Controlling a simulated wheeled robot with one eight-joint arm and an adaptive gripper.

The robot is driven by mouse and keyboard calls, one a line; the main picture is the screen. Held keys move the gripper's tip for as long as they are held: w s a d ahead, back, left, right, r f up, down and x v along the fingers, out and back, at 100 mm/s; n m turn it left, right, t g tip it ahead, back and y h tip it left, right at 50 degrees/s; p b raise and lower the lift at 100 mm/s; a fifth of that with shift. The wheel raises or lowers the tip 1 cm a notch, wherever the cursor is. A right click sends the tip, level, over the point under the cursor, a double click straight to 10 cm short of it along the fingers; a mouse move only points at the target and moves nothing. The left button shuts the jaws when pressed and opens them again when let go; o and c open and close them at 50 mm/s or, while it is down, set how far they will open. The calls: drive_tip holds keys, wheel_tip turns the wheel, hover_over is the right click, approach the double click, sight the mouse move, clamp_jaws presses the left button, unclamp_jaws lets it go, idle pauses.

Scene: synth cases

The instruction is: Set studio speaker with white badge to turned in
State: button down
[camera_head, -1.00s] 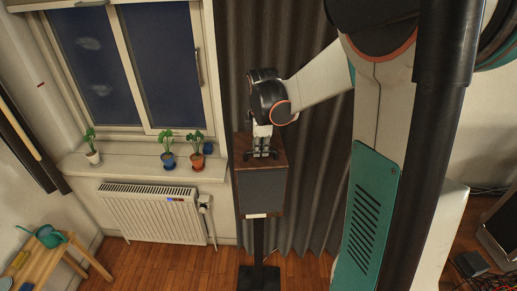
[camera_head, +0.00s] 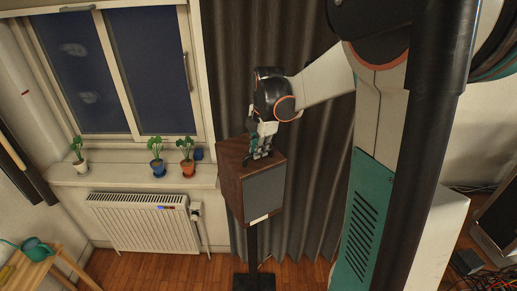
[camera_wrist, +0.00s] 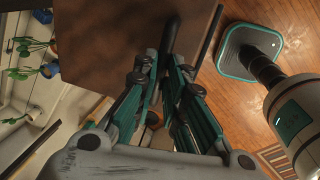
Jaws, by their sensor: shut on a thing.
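The studio speaker (camera_head: 264,190) is a brown wooden box with a grey front, standing on a dark stand (camera_head: 252,250) before the curtain. A white badge (camera_head: 260,218) sits at the lower edge of its front. The front faces toward the lower right and the wooden left side shows. In the wrist view my gripper's teal fingers (camera_wrist: 164,66) close at a dark bar over the brown top (camera_wrist: 105,40). The exact contact is partly hidden by the fingers.
A white radiator (camera_head: 145,222) and a windowsill (camera_head: 110,179) with several potted plants are left of the speaker. A grey curtain (camera_head: 310,180) hangs close behind it. A wooden stool (camera_head: 28,272) with a teal watering can (camera_head: 36,247) is at the lower left.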

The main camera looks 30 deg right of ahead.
drive_tip(key=c, duration=1.7)
unclamp_jaws()
drive_tip(key=shift+o, duration=0.2)
wheel_tip(320, 180, up, 12)
drive_tip(key=s, duration=0.2)
drive_tip(key=shift+s, duration=0.15)
drive_tip(key=shift+a+f, duration=0.15)
